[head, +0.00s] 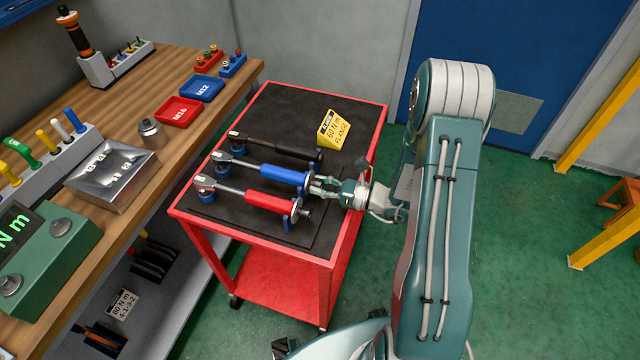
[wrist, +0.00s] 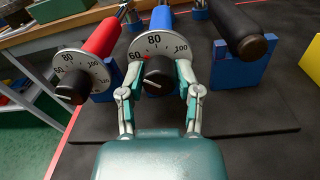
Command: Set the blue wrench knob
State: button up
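The blue wrench (head: 285,175) lies between a red wrench (head: 265,199) and a black wrench (head: 290,151) on the cart's dark mat. Its handle (wrist: 162,18) ends in a pale dial with 60, 80 and 100 showing in the wrist view. The black knob (wrist: 160,73) sits at the dial's centre, with a small white mark at its lower left. My gripper (wrist: 160,80) has its two fingers apart, one on each side of this knob. The right fingertip is very close to it; contact is unclear. In the head view my gripper (head: 322,184) hides the knob.
The red wrench's dial (wrist: 80,72) is close to my left finger; the black wrench's end (wrist: 250,45) is to the right. A yellow card (head: 333,129) stands on the red cart (head: 340,240). The wooden bench (head: 175,75) is to the left.

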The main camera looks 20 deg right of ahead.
grip_shut()
jog(key=shift+n, duration=0.3)
jog(key=shift+n, duration=0.8)
jog(key=o, duration=0.9)
grip_release()
jog(key=shift+d, duration=0.1)
